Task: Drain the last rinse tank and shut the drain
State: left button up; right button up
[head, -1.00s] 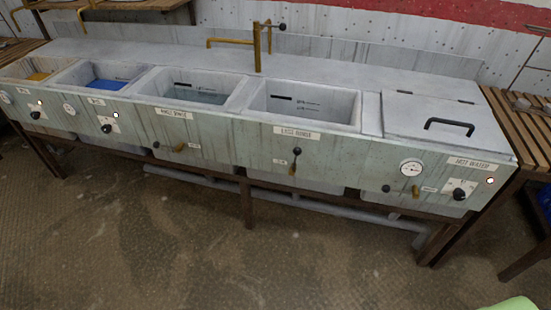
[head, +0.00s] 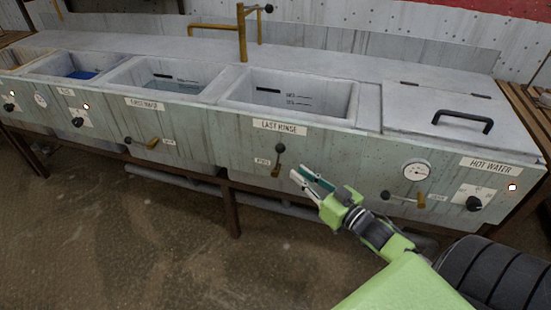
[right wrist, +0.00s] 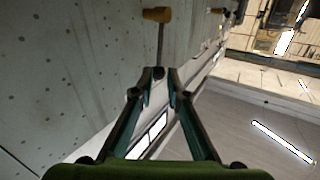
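The last rinse tank (head: 240,105) is the open basin left of the lidded one, its label on the green front. I see no clear water surface in it. Its drain lever (head: 280,149) stands upright below the label, black knob above the brass valve (head: 275,171). Levers on neighbouring tanks lie sideways. My right gripper (head: 300,172) is open and empty, just right of and below this lever. In the right wrist view, a rod runs from a brass piece (right wrist: 157,14) to a dark knob (right wrist: 159,72) seen between the parted fingertips (right wrist: 159,80); contact cannot be told. My left gripper is out of view.
The first rinse tank (head: 165,76) with water stands to the left, its lever (head: 140,141) on the front. The lidded hot water tank (head: 455,125) is right, with a gauge (head: 416,171) and lever. A brass tap (head: 242,35) stands behind. The floor in front is clear.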

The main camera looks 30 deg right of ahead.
aim_at(279, 157)
jog(key=shift+w+a+f+b, duration=0.1)
jog(key=shift+w+a+b, duration=0.15)
jog(key=shift+w, duration=1.45)
jog(key=shift+w+a+r+b, duration=0.15)
jog(key=shift+w+b, duration=0.1)
jog(key=shift+w, duration=1.5)
jog(key=shift+w+a+f+b, duration=0.15)
jog(key=shift+w+a+b, duration=0.1)
jog(key=shift+w, duration=1.45)
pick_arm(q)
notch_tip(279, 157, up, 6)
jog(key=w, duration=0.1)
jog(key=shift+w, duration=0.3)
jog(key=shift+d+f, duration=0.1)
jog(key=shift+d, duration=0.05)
pick_arm(e)
grip_shut()
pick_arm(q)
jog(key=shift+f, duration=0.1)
pick_arm(e)
jog(key=shift+d, duration=0.1)
